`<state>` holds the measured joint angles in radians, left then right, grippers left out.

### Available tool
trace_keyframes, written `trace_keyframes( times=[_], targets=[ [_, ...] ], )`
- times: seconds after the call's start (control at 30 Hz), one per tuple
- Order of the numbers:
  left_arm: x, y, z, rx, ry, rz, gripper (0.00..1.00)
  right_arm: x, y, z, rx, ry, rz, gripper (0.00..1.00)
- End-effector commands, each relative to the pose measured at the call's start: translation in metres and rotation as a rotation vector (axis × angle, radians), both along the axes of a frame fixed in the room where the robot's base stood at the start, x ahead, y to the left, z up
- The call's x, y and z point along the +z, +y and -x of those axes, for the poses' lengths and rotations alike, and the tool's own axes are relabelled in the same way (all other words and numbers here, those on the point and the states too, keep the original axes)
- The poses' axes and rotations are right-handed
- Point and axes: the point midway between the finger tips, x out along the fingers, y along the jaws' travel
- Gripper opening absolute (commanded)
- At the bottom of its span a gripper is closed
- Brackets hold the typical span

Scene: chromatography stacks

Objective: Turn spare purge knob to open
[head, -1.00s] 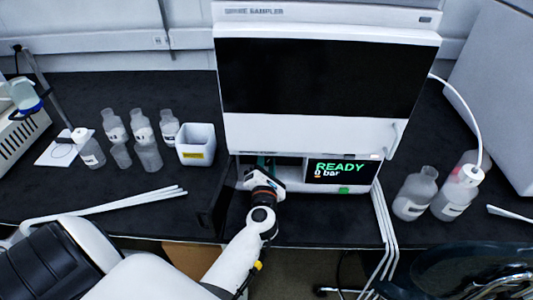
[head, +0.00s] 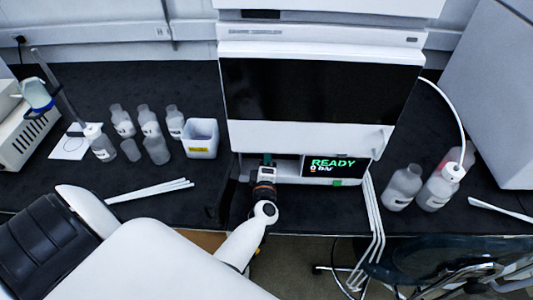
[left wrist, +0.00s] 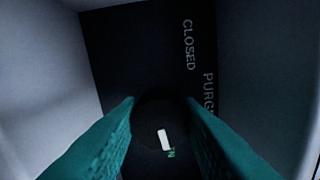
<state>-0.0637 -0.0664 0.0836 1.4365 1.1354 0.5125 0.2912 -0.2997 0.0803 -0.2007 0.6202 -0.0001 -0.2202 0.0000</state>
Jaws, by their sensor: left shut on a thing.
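The purge knob (left wrist: 152,112) is a dark round knob with a white pointer mark (left wrist: 164,139) in the left wrist view. Its panel carries the words CLOSED (left wrist: 188,45) and PURGE, partly cut off. One end of the white mark lies beside a small green letter (left wrist: 171,154); the rest of that word is hidden. My left gripper (left wrist: 162,103) has its teal fingers on both sides of the knob, shut on it. In the head view my left gripper (head: 267,161) reaches under the sampler's front, hiding the knob. My right gripper is not in view.
The sampler (head: 320,90) overhangs the knob, with a READY, 0 bar display (head: 335,168) to the right. Several bottles (head: 155,150) and a white bin (head: 200,138) stand left. White tubes (head: 370,215) hang over the front edge at right.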

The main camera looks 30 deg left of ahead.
Motion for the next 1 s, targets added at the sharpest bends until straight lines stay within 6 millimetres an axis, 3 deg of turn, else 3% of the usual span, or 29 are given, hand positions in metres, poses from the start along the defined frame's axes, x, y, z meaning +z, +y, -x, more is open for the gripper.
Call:
trace_keyframes(
  times=[0.3, 0.87, 0.9, 1.0],
  targets=[
    [0.001, 0.0001, -0.0003, 0.001, 0.063, -0.103, 0.09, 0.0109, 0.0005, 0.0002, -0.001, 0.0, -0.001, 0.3],
    [0.0003, 0.0003, -0.0003, 0.001, 0.076, -0.127, 0.09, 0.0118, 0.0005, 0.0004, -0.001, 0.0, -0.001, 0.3],
    [0.0003, 0.0003, -0.0003, 0.001, 0.076, -0.127, 0.38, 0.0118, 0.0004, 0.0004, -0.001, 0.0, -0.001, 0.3],
    [0.0002, 0.0004, -0.0003, 0.001, 0.076, -0.126, 0.53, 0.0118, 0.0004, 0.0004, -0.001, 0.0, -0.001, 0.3]
  ],
)
